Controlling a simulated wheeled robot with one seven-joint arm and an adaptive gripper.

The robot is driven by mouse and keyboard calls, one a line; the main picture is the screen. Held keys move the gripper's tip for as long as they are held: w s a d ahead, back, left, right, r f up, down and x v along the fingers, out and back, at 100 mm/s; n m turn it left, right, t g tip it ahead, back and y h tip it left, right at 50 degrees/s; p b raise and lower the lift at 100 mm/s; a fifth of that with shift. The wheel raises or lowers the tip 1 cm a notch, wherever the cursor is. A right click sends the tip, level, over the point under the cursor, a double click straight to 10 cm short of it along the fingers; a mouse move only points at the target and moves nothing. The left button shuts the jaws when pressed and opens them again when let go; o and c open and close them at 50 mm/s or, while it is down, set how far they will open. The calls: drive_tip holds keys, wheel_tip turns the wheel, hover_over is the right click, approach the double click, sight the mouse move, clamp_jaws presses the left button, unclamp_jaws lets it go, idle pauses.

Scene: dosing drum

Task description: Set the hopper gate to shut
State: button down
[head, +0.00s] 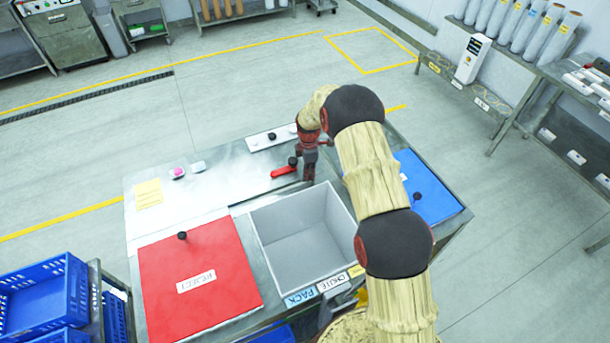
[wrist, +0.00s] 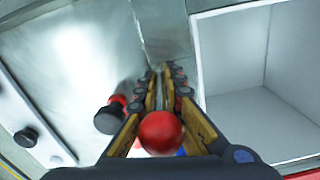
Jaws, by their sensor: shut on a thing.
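My gripper (head: 309,179) points down at the steel table top, just left of the grey bin's back corner. In the wrist view its fingers (wrist: 164,76) are closed around a red ball-shaped knob (wrist: 161,132), which sits between them. What the knob joins below is hidden. A red lever (head: 284,171) with a black knob (head: 293,161) lies beside my gripper on its left. A black knob with a red collar (wrist: 110,117) also shows left of the fingers in the wrist view. No label on the table names the hopper gate, and its position cannot be told.
An open grey bin (head: 262,232) marked CHUTE and PACK stands in front of my gripper. A red REJECT lid (head: 215,255) is at left and a blue lid (head: 435,180) at right. A white strip with black knobs (head: 262,141) lies behind.

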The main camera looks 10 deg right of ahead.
drive_tip(key=shift+d, duration=0.25)
drive_tip(key=c, duration=2)
unclamp_jaws()
drive_tip(key=shift+c, duration=0.2)
drive_tip(key=shift+o, duration=0.8)
drive_tip(key=shift+d, duration=0.3)
drive_tip(key=shift+a, duration=0.15)
drive_tip(key=shift+a, duration=0.1)
drive_tip(key=shift+r, duration=0.15)
wheel_tip(320, 180, up, 12)
drive_tip(key=shift+f, duration=0.15)
